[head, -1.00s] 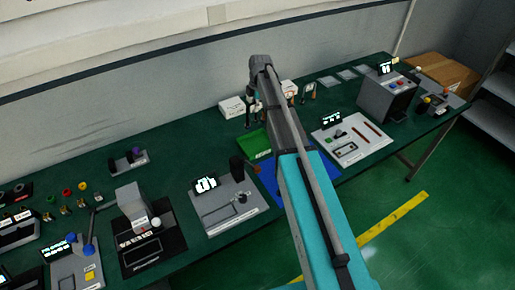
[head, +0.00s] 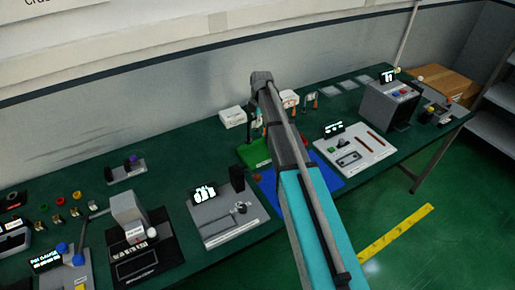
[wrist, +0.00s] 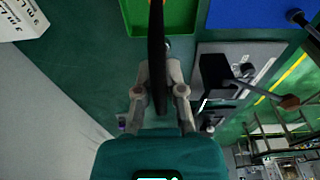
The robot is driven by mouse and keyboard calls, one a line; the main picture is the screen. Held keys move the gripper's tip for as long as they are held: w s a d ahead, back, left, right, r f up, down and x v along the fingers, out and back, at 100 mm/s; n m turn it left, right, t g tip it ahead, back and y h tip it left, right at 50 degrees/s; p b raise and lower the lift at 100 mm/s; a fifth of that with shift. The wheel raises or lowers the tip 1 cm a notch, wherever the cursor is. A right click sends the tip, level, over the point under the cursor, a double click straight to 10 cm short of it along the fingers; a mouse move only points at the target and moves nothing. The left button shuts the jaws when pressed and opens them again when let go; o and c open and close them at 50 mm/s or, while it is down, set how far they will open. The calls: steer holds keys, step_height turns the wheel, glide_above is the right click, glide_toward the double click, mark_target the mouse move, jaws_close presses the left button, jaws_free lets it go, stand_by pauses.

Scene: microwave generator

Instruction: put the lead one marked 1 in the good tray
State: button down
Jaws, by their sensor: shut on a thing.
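My gripper (wrist: 159,72) is shut on a thin, dark, elongated thing (wrist: 156,28), seen nearly edge-on in the wrist view. No number on it can be read, so I cannot tell whether it is the lead marked 1. The green tray (head: 255,153) lies on the bench below and beside the end of my arm. It also shows at the top of the wrist view (wrist: 130,15), partly behind the held thing. In the head view my gripper is small and partly hidden by my arm.
A blue tray (head: 325,172) lies right of the green one, partly covered by my arm. A grey fixture (head: 228,215) stands at the front left. A white panel (head: 355,150) is to the right. A white box (head: 232,117) stands near the wall.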

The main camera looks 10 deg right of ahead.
steer(key=shift+f+b, duration=2.85)
steer(key=shift+f, duration=0.15)
steer(key=shift+f+b, duration=1.9)
steer(key=shift+f, duration=0.1)
steer(key=c, duration=0.7)
jaws_free()
steer(key=shift+c, duration=0.2)
steer(key=r+p, duration=0.4)
steer(key=d+r+p, duration=0.1)
steer(key=r+p, duration=0.7)
steer(key=shift+w+d+r, duration=0.1)
steer(key=shift+w+d, duration=0.1)
steer(key=shift+w, duration=0.05)
